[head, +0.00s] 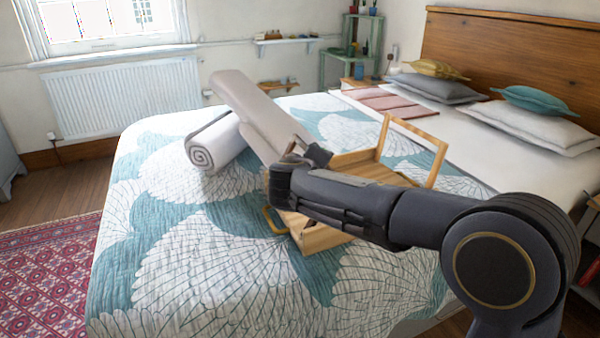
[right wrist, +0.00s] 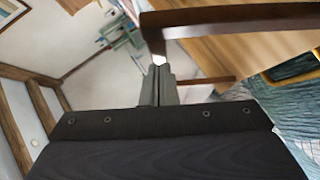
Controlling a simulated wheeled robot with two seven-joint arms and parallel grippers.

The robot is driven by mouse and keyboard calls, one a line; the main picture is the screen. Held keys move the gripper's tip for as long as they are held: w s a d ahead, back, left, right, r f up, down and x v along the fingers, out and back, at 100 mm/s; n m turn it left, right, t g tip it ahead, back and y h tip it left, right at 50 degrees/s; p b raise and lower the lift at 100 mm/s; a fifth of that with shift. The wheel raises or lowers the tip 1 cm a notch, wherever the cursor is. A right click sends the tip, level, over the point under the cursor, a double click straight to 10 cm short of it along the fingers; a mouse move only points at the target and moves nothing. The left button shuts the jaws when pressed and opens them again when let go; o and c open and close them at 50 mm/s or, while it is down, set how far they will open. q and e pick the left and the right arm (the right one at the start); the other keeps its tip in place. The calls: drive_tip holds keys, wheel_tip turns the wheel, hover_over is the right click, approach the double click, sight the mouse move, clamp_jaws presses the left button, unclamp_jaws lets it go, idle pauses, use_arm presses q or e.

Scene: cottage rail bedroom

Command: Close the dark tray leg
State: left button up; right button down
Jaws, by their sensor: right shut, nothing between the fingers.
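The light wooden tray (head: 312,236) lies on the bed, partly hidden by my right arm. A pale wooden leg frame (head: 434,168) stands up at its right side in the head view. In the right wrist view a dark brown leg (right wrist: 240,18) crosses the top, with another dark bar (right wrist: 205,82) below it. My left gripper is not in view.
The bed has a teal and white quilt (head: 205,255), clear at the front left. A rolled white blanket (head: 214,145) lies left of the tray. Pillows (head: 535,126) lie by the wooden headboard (head: 500,55). A green shelf (head: 350,58) stands in the far corner.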

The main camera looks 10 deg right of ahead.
drive_tip(key=w+d+f+m+g+y+p, duration=0.1)
drive_tip(key=d+f+y+p, duration=0.1)
drive_tip(key=d+f, duration=0.1)
drive_tip(key=w+d+f+m+g+y+p, duration=0.1)
drive_tip(key=d+f+m+y+p, duration=0.1)
drive_tip(key=d+f, duration=0.1)
drive_tip(key=w+d+f+m+g+y+p, duration=0.1)
drive_tip(key=d+f+g+y+p, duration=0.1)
drive_tip(key=d+f+y, duration=0.1)
drive_tip(key=shift+w+d+f+m, duration=0.1)
drive_tip(key=shift+d+f+m, duration=0.3)
drive_tip(key=shift+d, duration=0.1)
drive_tip(key=shift+f, duration=0.25)
drive_tip(key=shift+d+f, duration=0.2)
drive_tip(key=shift+f, duration=0.75)
drive_tip(key=shift+f, duration=0.1)
drive_tip(key=shift+p, duration=0.3)
